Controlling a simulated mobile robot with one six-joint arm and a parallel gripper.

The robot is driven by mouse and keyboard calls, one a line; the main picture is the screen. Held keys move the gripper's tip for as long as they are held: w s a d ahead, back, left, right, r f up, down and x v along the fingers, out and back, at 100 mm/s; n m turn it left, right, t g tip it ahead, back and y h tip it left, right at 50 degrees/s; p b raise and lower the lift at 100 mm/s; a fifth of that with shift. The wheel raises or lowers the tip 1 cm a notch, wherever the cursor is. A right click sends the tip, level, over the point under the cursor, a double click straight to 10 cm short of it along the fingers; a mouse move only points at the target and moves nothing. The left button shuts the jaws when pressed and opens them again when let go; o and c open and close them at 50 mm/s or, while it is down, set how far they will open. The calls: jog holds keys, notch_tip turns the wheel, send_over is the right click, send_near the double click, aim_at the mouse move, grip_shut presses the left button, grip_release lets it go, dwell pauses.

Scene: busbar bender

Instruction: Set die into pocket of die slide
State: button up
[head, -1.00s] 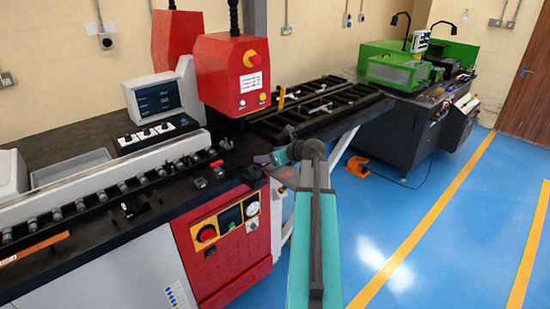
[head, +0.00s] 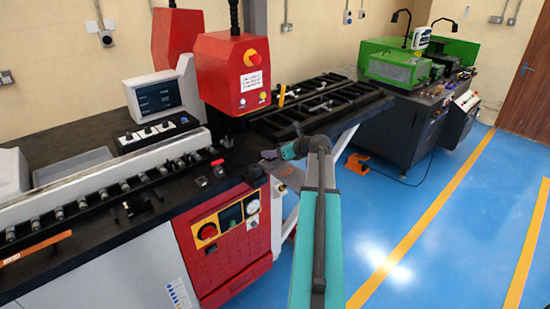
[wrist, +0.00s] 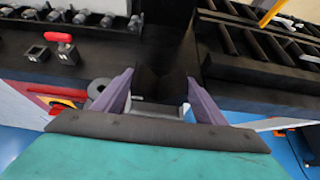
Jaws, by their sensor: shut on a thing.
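My gripper (wrist: 158,95) shows in the wrist view with its two purple fingers shut on a dark block with a V-shaped notch, which looks like the die (wrist: 146,86). The block is dark against the black machine, so its lower edge is hard to make out. In the head view my gripper (head: 268,155) is over the right end of the black machine bed, right of the red-handled part, and the die is too small to tell there. I cannot pick out the die slide or its pocket with certainty.
A small square black socket (wrist: 38,53) and a red-handled part (wrist: 67,50) sit on the bed, left of my gripper. The red press head (head: 232,75) hangs above and behind. A black roller table (head: 330,105) extends right.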

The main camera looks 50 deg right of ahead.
jog(key=shift+f+p, duration=0.65)
jog(key=shift+f, duration=0.9)
jog(key=o, duration=1.9)
jog(key=shift+f, duration=0.15)
jog(key=b+v, duration=0.3)
jog(key=v, duration=0.8)
jog(key=shift+s+a, duration=0.1)
jog(key=shift+s, duration=0.05)
jog(key=shift+s+r, duration=0.3)
jog(key=shift+r, duration=0.1)
